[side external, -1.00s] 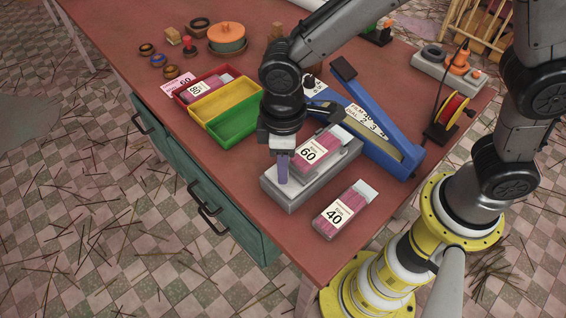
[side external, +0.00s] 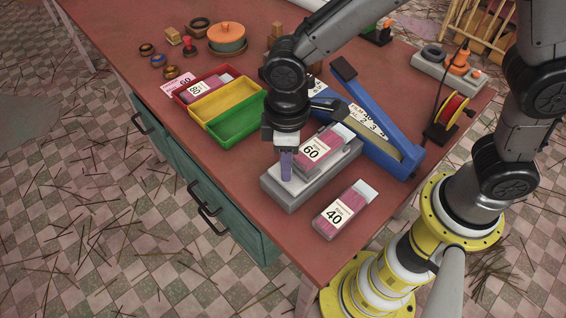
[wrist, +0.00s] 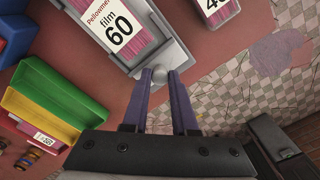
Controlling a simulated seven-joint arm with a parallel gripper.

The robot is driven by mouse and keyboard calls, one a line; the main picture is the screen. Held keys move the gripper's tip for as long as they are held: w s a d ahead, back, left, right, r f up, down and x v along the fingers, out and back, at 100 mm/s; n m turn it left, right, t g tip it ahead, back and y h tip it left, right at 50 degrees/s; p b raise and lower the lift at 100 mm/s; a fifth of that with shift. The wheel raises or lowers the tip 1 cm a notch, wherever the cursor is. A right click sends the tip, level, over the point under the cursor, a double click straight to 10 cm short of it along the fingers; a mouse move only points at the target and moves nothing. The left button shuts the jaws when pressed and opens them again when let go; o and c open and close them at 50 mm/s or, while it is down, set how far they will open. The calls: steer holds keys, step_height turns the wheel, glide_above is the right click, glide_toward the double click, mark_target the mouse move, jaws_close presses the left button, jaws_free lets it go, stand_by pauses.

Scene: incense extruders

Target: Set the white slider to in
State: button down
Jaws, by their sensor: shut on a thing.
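A grey sealer-like block (side external: 290,199) stands near the table's front edge, with a pink pack labelled 60 (side external: 316,150) lying on it. The pack also shows at the top of the wrist view (wrist: 118,25). A small white slider knob (wrist: 159,75) sits at the near end of the block, in the wrist view. My gripper (side external: 286,178) points down at that end of the block. Its purple fingers (wrist: 160,82) are closed on the sides of the white knob. In the side view the fingers hide the knob.
A pack labelled 40 (side external: 344,210) lies right of the block. A blue device (side external: 375,135) stands behind it. Red, yellow and green bins (side external: 237,124) stand to the left. The table's front edge is close to the block.

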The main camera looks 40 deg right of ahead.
mark_target(304, 158)
steer(key=shift+d, duration=2.35)
steer(key=c, duration=1)
jaws_free()
steer(key=shift+d, duration=0.1)
steer(key=shift+r, duration=0.25)
step_height(304, 158, up, 14)
steer(key=shift+f, duration=0.25)
